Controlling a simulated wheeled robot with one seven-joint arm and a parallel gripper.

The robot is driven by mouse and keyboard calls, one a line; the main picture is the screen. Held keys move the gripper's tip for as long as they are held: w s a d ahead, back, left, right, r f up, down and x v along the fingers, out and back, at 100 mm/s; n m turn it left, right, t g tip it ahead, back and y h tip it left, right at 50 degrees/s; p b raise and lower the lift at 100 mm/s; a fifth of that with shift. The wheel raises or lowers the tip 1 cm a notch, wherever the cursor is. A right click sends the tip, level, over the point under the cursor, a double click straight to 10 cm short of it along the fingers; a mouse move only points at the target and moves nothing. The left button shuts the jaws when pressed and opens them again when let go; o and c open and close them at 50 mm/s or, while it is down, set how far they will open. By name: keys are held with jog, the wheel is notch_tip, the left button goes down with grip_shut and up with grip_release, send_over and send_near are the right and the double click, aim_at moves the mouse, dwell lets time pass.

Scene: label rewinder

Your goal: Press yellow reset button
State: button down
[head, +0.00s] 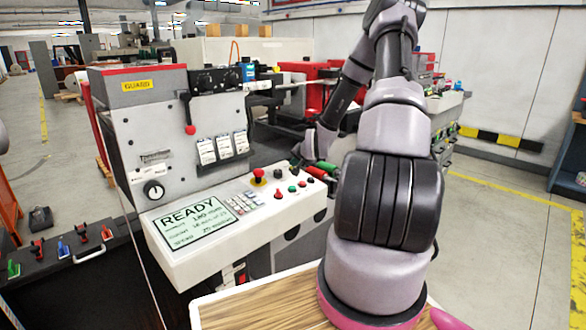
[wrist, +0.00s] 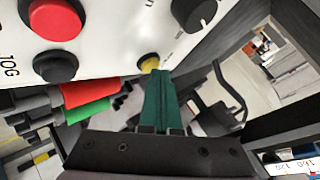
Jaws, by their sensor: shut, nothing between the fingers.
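The yellow reset button (wrist: 149,62) sits in a dark ring near the edge of the white control panel in the wrist view. My gripper (wrist: 161,74) is shut and empty, with its green fingers together. The fingertips appear right beside the button, overlapping its lower right edge in the picture; I cannot tell whether they touch it. In the head view my gripper (head: 296,164) is at the far right edge of the console (head: 190,262). The yellow button cannot be made out there.
A red button (wrist: 55,18), a dark button (wrist: 56,67) and a black knob (wrist: 201,14) are near the yellow one. A red emergency stop (head: 259,174) stands up on the console. Red and green cylinders (wrist: 90,92) lie beyond the panel edge.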

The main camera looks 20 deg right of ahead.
jog(key=shift+s+r, duration=0.15)
jog(key=shift+r, duration=0.5)
jog(key=shift+r, duration=0.1)
jog(key=r, duration=0.4)
jog(key=shift+s+d+r, duration=0.15)
jog(key=shift+s+r, duration=0.2)
jog(key=shift+r, duration=0.05)
dwell(0.4)
